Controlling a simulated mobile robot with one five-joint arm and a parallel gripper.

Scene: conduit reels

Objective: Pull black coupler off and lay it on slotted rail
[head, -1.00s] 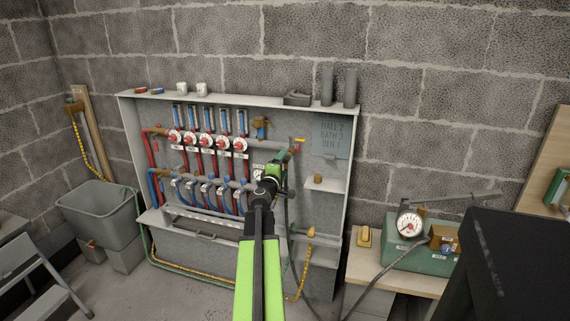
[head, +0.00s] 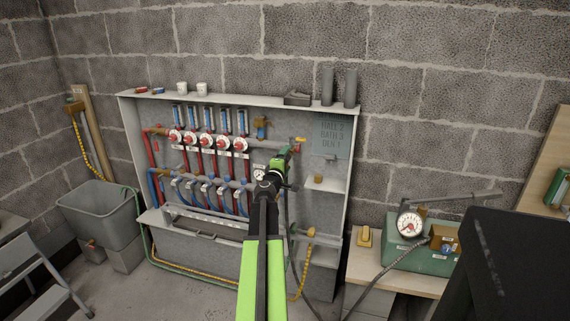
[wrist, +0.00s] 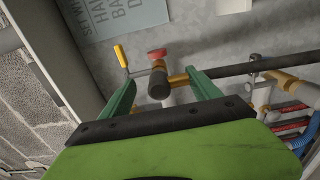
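The black coupler (wrist: 158,88) shows in the wrist view as a short dark cylinder near a red cap and brass fittings. My gripper (wrist: 160,78) is open, with one green finger on each side of the coupler. Gaps show between fingers and coupler, and I see no contact. In the head view my gripper (head: 281,162) is at the right end of the manifold and hides the coupler there. A pale rail with slots (head: 205,223) runs along the cabinet's lower front, below the blue pipes; it appears empty.
A yellow-handled valve (wrist: 121,55) stands close to the left finger. A dark hose (wrist: 235,69) runs right from the brass fittings. The cabinet side wall (wrist: 75,55) is close on the left. A gauge pump (head: 410,226) stands at the right.

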